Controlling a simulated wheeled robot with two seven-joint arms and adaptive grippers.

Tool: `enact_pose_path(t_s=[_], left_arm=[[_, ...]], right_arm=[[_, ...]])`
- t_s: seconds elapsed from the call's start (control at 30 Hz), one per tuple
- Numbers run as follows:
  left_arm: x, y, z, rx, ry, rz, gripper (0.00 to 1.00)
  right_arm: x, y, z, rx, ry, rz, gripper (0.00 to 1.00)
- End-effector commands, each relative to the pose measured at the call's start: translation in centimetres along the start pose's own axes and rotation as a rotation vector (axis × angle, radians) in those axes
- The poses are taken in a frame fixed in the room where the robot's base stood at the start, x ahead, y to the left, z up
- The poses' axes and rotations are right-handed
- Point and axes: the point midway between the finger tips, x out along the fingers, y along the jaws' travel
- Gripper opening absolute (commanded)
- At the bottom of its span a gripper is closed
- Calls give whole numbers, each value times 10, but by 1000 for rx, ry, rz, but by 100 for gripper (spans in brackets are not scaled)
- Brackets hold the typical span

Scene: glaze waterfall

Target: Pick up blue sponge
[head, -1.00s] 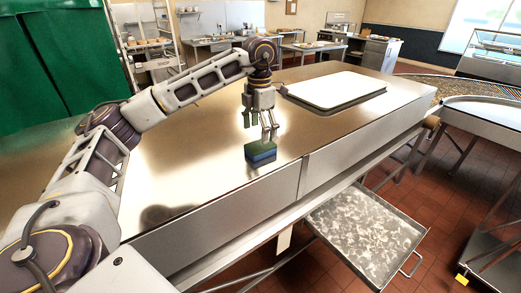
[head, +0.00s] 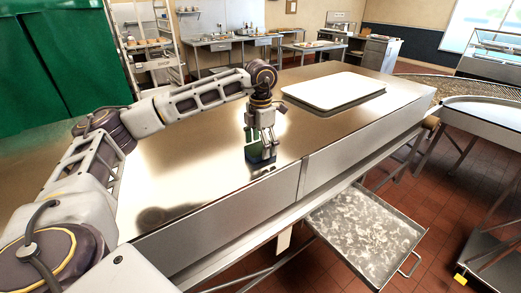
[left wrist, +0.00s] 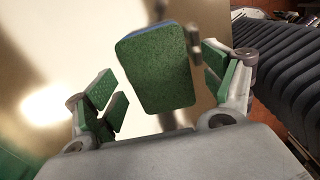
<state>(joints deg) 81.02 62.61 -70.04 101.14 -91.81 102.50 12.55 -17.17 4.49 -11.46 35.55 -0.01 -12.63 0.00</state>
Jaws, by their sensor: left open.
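The blue sponge (head: 262,157) has a green top and lies on the steel counter (head: 190,180) near its front edge. In the left wrist view the sponge (left wrist: 157,70) shows its green face, with a thin blue rim at the top. My left gripper (head: 261,146) is above and around it, pointing down. In the left wrist view the open fingers of the left gripper (left wrist: 160,90) stand on either side of the sponge, with gaps. The gripper partly hides the sponge in the head view. My right gripper is not in view.
A white tray (head: 334,91) lies on the counter behind and to the right. A metal pan (head: 365,232) sits below the counter's front edge. A green curtain (head: 55,65) hangs at the back left. The counter left of the gripper is clear.

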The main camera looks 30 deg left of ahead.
Motion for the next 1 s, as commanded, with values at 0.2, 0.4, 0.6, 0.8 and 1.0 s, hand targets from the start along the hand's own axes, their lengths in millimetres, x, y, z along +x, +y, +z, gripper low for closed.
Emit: enact_pose_path(t_s=[0.2, 0.4, 0.6, 0.8, 1.0], left_arm=[[12, 0, -1, 0, 1, -1, 83], [12, 0, 0, 0, 0, -1, 83], [12, 0, 0, 0, 0, -1, 83], [12, 0, 0, 0, 0, -1, 61], [12, 0, 0, 0, 0, -1, 49]], right_arm=[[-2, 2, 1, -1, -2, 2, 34], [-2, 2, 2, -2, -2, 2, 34], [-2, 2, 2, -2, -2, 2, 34], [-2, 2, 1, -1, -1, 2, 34], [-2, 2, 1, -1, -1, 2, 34]])
